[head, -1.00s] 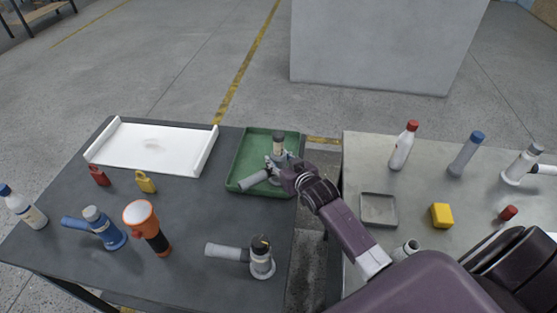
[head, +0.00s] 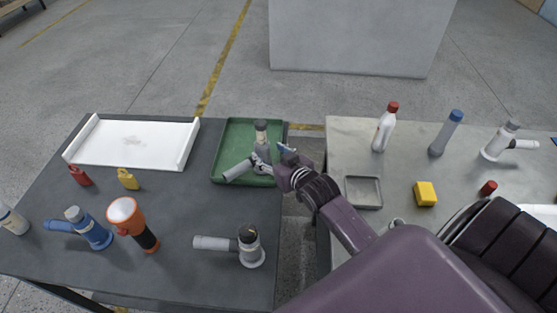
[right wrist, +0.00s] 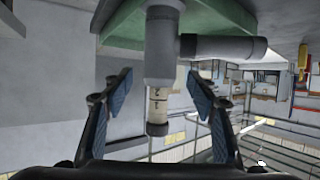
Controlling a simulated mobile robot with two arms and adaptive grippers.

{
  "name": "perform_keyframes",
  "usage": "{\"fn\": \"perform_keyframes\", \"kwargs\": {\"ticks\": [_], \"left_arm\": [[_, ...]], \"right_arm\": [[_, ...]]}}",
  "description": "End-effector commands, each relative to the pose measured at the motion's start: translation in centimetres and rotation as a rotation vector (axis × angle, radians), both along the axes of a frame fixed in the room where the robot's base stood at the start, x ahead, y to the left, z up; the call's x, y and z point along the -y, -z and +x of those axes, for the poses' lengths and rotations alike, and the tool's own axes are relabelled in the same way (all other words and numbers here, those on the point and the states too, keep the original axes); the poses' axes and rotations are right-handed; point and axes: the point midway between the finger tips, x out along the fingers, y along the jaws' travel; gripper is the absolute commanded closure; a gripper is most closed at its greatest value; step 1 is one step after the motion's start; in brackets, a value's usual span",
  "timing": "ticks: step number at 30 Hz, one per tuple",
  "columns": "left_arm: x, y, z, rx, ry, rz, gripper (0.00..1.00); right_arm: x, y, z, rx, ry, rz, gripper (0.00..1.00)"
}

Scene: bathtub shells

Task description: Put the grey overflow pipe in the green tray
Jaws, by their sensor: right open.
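A grey overflow pipe (head: 262,138) with a side branch stands in the green tray (head: 230,133), its branch pointing to the lower left. My right gripper (head: 274,156) is open just beside it, at the tray's right side. In the right wrist view the grey pipe (right wrist: 163,50) shows between the two spread fingers of my right gripper (right wrist: 160,82), with clear gaps on both sides. The green tray (right wrist: 125,22) is at the top there. My left gripper is not in view.
A similar grey pipe (head: 249,249) and an orange flashlight (head: 124,214) are on the dark table (head: 185,275), with a blue pipe (head: 92,232) and white tray (head: 130,142) further left. The right table holds bottles, a small grey tray (head: 363,205) and a yellow block (head: 425,194).

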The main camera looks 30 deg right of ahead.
Motion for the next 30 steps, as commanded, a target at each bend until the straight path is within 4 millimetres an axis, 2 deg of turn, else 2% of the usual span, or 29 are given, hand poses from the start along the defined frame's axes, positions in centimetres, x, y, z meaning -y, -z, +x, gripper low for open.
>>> {"fn": "perform_keyframes", "kwargs": {"ticks": [1,6,12,25,30], "left_arm": [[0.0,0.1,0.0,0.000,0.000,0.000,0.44],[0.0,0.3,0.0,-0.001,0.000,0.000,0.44],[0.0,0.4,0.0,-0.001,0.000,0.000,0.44],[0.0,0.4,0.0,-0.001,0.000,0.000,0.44],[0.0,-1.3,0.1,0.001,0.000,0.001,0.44]], "right_arm": [[-0.1,-0.2,-1.0,-0.001,0.000,-0.001,0.47],[-0.2,-1.3,-3.5,-0.001,0.000,-0.001,0.47],[-0.3,-2.1,-5.2,0.000,0.000,-0.001,0.47],[-0.3,-2.4,-5.6,0.000,0.001,-0.001,0.47],[-0.3,-4.0,-5.6,-0.001,0.000,-0.001,0.47]]}}
